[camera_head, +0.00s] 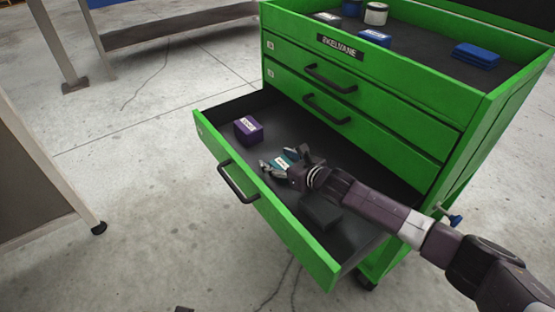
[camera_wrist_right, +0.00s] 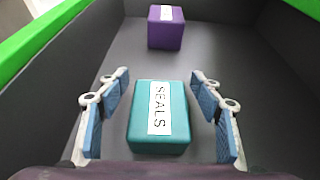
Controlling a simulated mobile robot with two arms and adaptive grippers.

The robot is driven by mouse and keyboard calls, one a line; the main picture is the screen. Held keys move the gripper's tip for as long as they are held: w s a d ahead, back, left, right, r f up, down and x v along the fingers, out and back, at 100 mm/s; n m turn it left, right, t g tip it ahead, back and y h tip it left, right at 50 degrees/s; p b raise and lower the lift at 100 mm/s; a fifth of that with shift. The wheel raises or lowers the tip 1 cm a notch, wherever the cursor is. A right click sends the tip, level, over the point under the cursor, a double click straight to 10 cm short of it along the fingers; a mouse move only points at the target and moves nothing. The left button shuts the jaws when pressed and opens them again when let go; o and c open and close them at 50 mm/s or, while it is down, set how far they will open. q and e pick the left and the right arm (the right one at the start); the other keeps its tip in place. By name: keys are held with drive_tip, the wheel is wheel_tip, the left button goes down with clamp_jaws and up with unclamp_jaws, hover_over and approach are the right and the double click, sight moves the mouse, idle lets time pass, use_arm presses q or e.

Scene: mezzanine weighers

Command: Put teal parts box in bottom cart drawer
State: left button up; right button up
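The green cart's bottom drawer (camera_head: 222,150) is pulled open. The teal parts box (camera_head: 284,162), with a white label reading SEALS, is inside the drawer. In the right wrist view the teal box (camera_wrist_right: 158,117) looks upright and seems to sit on the drawer floor. My right gripper (camera_head: 283,162) reaches into the drawer from the right. In the right wrist view its fingers (camera_wrist_right: 160,108) stand apart on either side of the teal box, with a gap on each side. My left gripper does not show clearly.
A purple labelled box (camera_head: 248,129) sits in the drawer's far left part, apart from the teal box. Two closed drawers lie above. Blue boxes (camera_head: 476,55) and a white-labelled can (camera_head: 376,14) stand on the cart top. Floor left of the cart is clear.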

drive_tip(key=shift+s+d+r, duration=0.15)
use_arm(q)
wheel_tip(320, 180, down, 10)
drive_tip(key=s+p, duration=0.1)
drive_tip(key=p, duration=0.2)
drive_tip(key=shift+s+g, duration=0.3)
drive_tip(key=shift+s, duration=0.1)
use_arm(e)
drive_tip(key=v, duration=1.1)
drive_tip(key=shift+s+d, duration=0.15)
drive_tip(key=shift+s, duration=0.1)
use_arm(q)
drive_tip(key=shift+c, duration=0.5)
